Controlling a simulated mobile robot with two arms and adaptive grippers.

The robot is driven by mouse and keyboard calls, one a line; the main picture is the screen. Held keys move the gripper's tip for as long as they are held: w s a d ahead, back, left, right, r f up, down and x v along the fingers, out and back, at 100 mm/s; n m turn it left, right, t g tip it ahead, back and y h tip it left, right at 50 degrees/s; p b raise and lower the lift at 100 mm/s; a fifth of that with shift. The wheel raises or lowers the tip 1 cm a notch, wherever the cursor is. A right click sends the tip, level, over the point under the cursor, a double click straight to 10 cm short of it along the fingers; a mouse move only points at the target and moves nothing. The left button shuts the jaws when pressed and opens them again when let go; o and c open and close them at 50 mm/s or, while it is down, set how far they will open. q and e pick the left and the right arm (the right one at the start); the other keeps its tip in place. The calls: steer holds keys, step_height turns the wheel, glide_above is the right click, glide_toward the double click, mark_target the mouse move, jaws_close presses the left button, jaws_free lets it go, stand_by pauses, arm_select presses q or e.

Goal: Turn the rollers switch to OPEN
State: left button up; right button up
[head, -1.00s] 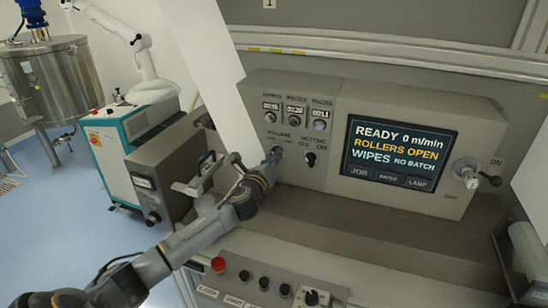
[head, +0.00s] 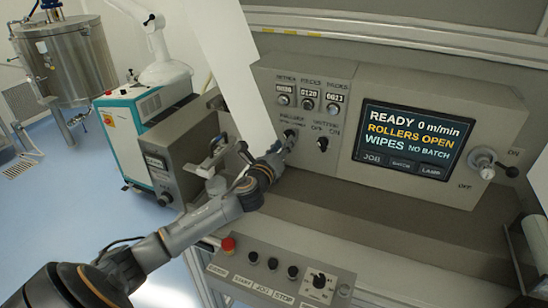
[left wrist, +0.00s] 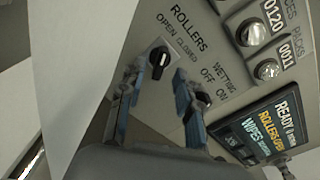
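The display (head: 413,140) reads "READY 0 m/min", "ROLLERS OPEN". My left gripper (left wrist: 156,98) is open, with one finger on each side of the switch's line. The switch shows in the gap, and no finger visibly grips it. In the head view my left gripper (head: 283,150) is close to the panel and partly hides the switch. My right gripper is in neither view.
The wetting switch (head: 322,143) sits just right of the rollers switch, close to one finger. Dials (head: 309,104) lie above, and an ON/OFF lever (head: 490,168) is at the right. A red button (head: 228,244) and the lower control panel (head: 265,270) lie below my arm.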

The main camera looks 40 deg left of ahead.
arm_select(q)
steer(key=v, duration=0.9)
